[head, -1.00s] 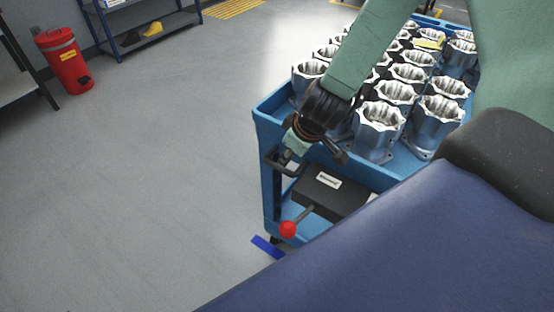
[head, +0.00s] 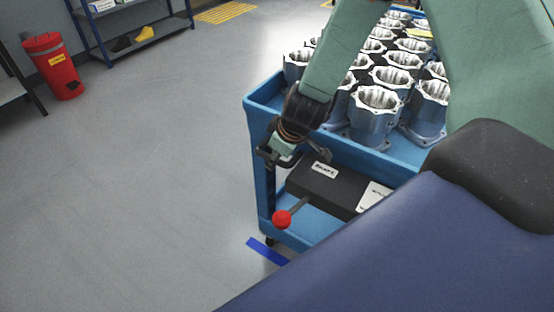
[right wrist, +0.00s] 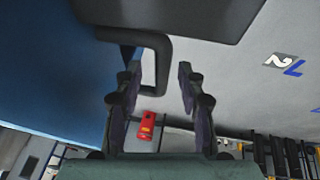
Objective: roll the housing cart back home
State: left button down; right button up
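The blue housing cart (head: 254,130) stands at the right in the head view, its top tray holding rows of metal housings (head: 376,115). A black handle (right wrist: 163,62) projects from its end and shows in the right wrist view. My right gripper (head: 276,154) is at this handle. In the right wrist view, its two fingers (right wrist: 160,95) are apart, with the handle's bar between them and gaps visible. In the head view, the gripper partly hides the handle. My left gripper is not in view.
A red-knobbed lever (head: 282,219) and a black box (head: 325,184) are low on the cart. Blue tape (head: 266,251) marks the floor by its wheel. Open floor (head: 140,190) lies left. A red bin (head: 53,68) and blue shelf (head: 130,35) stand at the back.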

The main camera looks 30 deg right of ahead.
jog(key=shift+a, duration=0.15)
jog(key=shift+s+r, duration=0.1)
jog(key=shift+s, duration=0.05)
jog(key=shift+w, duration=0.2)
jog(key=c, duration=0.4)
grip_shut()
jog(key=shift+s, duration=0.1)
